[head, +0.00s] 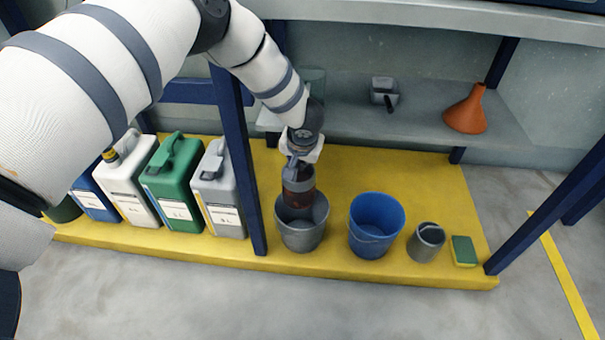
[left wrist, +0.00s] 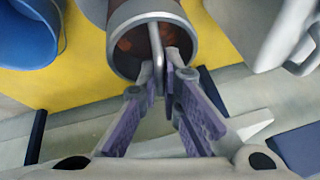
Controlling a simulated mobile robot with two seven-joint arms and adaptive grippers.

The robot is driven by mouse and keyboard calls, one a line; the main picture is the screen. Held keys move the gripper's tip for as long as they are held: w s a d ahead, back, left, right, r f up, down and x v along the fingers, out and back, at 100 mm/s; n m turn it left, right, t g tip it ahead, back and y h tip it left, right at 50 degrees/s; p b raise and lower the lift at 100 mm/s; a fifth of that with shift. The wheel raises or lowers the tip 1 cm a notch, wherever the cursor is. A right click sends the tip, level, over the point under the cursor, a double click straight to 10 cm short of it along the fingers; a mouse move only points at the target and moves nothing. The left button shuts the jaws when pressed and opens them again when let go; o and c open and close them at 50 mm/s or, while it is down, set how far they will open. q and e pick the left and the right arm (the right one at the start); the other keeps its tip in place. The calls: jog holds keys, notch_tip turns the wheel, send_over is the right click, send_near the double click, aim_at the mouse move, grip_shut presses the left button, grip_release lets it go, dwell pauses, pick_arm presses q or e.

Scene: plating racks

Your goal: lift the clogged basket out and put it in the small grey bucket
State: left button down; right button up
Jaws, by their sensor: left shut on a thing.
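The clogged basket (head: 299,193) is a cylinder with a grey rim and a dark reddish-brown body. My left gripper (head: 296,165) is shut on its handle. In the left wrist view the fingers (left wrist: 168,75) close on the thin handle bar across the mouth of the basket (left wrist: 129,47), with brown matter inside. The small grey bucket (head: 302,238) stands on the yellow platform directly below. The basket's lower end overlaps the bucket's opening, at or inside the rim; I cannot tell whether it touches the bottom. My right gripper is not in view.
A blue bucket (head: 375,228), a grey cup (head: 428,243) and a green sponge (head: 464,250) stand to the right. A blue post (head: 243,170) and several jerrycans (head: 172,190) are left. A scoop (head: 384,92) and an orange funnel (head: 467,110) sit on the shelf behind.

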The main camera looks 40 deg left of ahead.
pick_arm(q)
notch_tip(320, 180, down, 6)
jog(key=shift+d+r+b, duration=0.1)
jog(key=shift+r+b, duration=0.1)
jog(key=shift+b, duration=0.85)
jog(key=c, duration=1.7)
grip_release()
jog(key=v, duration=1.2)
